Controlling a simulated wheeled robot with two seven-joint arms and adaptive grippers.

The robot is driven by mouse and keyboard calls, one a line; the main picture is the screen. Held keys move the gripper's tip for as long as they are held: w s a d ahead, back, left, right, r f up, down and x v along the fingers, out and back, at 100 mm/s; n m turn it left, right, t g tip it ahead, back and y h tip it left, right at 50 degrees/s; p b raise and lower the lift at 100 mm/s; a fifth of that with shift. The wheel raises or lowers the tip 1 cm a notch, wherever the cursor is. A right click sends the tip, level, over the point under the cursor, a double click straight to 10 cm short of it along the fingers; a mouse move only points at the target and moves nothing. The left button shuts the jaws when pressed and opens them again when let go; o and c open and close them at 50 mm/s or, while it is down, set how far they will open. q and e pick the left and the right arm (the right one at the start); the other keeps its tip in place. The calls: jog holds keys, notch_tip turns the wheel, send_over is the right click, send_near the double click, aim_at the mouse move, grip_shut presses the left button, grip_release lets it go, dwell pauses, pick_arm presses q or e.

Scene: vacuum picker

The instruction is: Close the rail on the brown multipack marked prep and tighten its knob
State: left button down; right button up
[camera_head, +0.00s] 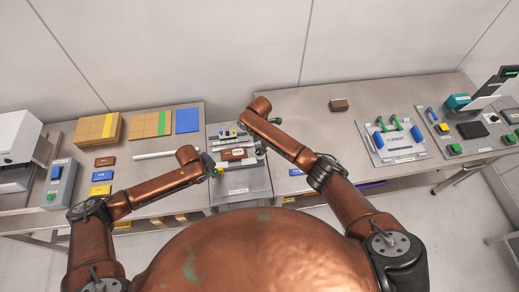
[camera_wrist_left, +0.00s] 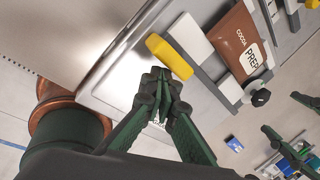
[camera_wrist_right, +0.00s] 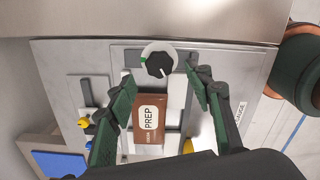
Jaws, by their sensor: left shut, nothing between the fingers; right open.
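The brown multipack marked PREP (camera_wrist_right: 151,119) lies on the grey fixture (camera_head: 258,187); it also shows in the left wrist view (camera_wrist_left: 238,42). A grey rail (camera_wrist_left: 212,88) with a yellow grip (camera_wrist_left: 168,56) runs beside it. I cannot tell whether the rail presses on the pack. A black knob (camera_wrist_right: 159,65) on a pale dial with a green mark sits at one end of the pack; it also shows in the left wrist view (camera_wrist_left: 260,97). My left gripper (camera_wrist_left: 164,84) is shut and empty by the yellow grip. My right gripper (camera_wrist_right: 160,70) is open, fingertips either side of the knob.
A second yellow-ended part (camera_wrist_right: 83,123) stands on the fixture's far side. Cardboard stacks (camera_head: 95,129) and a blue pad (camera_head: 187,120) lie on the left bench.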

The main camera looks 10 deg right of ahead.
aim_at(259, 151)
pick_arm(q)
jog(key=shift+w+r, duration=0.1)
jog(key=shift+w, duration=0.05)
pick_arm(e)
jog(key=shift+f, duration=2.3)
jog(key=c, duration=1.2)
jog(key=shift+o, duration=0.2)
